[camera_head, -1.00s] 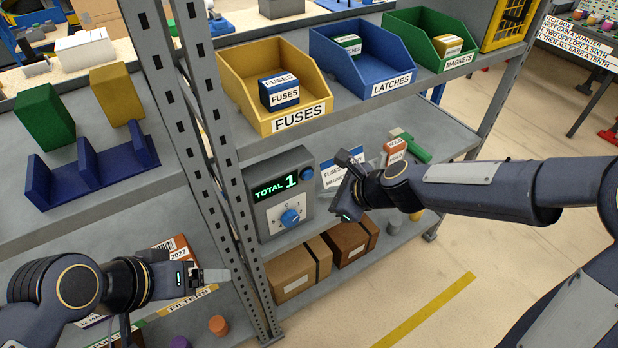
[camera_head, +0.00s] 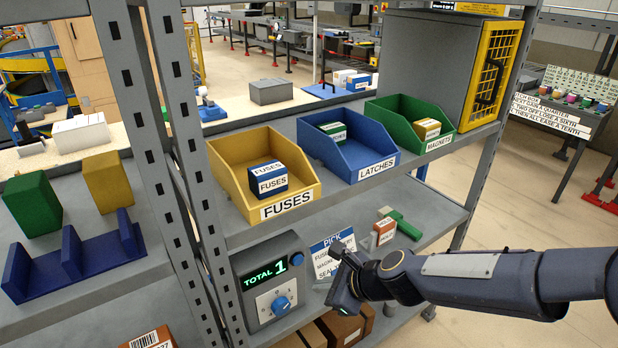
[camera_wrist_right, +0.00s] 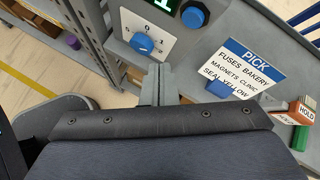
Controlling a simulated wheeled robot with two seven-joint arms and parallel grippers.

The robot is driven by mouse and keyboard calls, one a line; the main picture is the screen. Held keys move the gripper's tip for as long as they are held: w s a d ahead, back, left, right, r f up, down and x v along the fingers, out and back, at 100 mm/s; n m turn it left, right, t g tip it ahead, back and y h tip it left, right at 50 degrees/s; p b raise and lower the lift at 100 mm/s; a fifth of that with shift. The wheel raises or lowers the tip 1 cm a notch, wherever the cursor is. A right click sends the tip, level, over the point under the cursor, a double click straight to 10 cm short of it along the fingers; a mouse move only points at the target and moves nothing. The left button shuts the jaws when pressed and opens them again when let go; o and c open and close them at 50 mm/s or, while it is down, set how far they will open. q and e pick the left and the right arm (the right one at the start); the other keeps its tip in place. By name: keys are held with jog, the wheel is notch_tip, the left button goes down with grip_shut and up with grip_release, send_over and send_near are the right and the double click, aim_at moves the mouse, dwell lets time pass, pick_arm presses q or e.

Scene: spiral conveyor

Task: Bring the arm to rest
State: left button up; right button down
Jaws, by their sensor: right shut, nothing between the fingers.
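My right arm comes in from the right in the head view. Its gripper (camera_head: 344,282) is shut and empty, in front of the lower shelf, just right of the grey counter box (camera_head: 258,277) with its blue knob and "TOTAL 1" display. In the right wrist view the closed fingers (camera_wrist_right: 160,83) show together below the knob (camera_wrist_right: 142,44), with nothing between them. I cannot tell the gap to the box. My left gripper is not in view.
A PICK sign (camera_head: 322,256) stands behind my right gripper, with a HOLD block (camera_head: 385,231) beyond. Above are the FUSES (camera_head: 232,183), LATCHES (camera_head: 385,160) and MAGNETS (camera_head: 447,136) bins. Shelf posts (camera_head: 165,140) rise at left. Open floor lies at right.

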jog(key=s+d+r+n, duration=0.7)
jog(key=s+d+n, duration=0.3)
jog(key=d, duration=0.1)
jog(key=s+d+f+n+h, duration=0.1)
jog(key=s+d+n+h, duration=0.1)
jog(key=s+d+n, duration=0.2)
jog(key=s+d+f+n+h, duration=0.1)
jog(key=s+d+n, duration=0.3)
jog(key=s, duration=0.4)
jog(key=shift+s+n+h, duration=0.2)
jog(key=shift+n+h, duration=0.2)
jog(key=shift+n, duration=0.3)
